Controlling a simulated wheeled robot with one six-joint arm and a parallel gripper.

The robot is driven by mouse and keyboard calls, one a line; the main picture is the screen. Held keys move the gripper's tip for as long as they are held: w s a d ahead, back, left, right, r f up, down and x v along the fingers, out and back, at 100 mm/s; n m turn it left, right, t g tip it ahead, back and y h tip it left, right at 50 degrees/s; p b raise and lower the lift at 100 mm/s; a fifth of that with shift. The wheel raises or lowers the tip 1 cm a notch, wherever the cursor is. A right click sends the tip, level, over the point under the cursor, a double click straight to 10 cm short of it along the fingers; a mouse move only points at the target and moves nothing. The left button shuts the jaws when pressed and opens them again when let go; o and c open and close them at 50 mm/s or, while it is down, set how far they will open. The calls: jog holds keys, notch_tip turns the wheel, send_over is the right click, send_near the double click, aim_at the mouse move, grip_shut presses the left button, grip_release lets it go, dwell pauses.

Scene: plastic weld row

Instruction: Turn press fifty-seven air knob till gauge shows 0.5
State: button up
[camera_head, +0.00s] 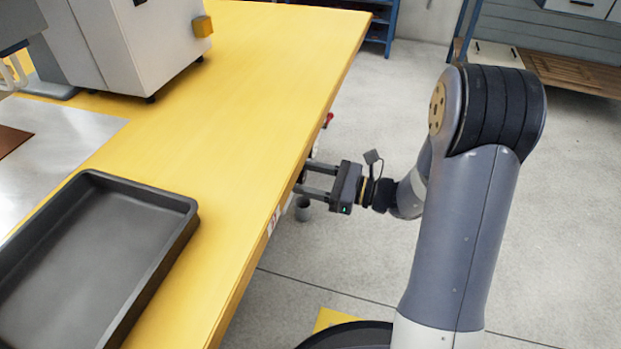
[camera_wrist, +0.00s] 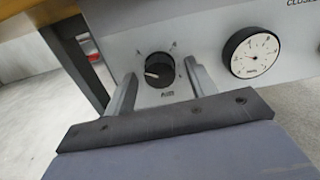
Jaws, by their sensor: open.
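The air knob (camera_wrist: 159,69) is a round black knob with a pale pointer line, on a light grey panel in the wrist view. The gauge (camera_wrist: 254,53) is a white dial with a black rim, to the right of the knob; its reading is too small to tell. My gripper (camera_wrist: 158,85) is open, with one finger on each side of the knob and gaps between them and it. In the head view my gripper (camera_head: 303,181) reaches the yellow table's right edge, and the knob and gauge are hidden there.
The yellow table (camera_head: 250,90) carries a black tray (camera_head: 190,205) at its near left and a grey-white machine (camera_head: 150,45) at the back left. A dark leg (camera_wrist: 77,58) stands left of the panel in the wrist view.

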jog(key=c, duration=1)
jog(key=shift+o, duration=0.2)
jog(key=shift+r+m+p, duration=0.15)
jog(key=shift+m+p, duration=0.15)
jog(key=shift+p, duration=0.15)
jog(key=m+p, duration=0.2)
jog(key=p, duration=0.2)
jog(key=shift+r, duration=0.2)
jog(key=m+p, duration=0.4)
jog(key=p, duration=0.1)
jog(key=m+p, duration=0.4)
jog(key=shift+f+p, duration=0.1)
jog(key=shift+p, duration=0.3)
jog(key=shift+f+m+p, duration=0.2)
jog(key=shift+m+p, duration=1.2)
jog(key=shift+m, duration=0.7)
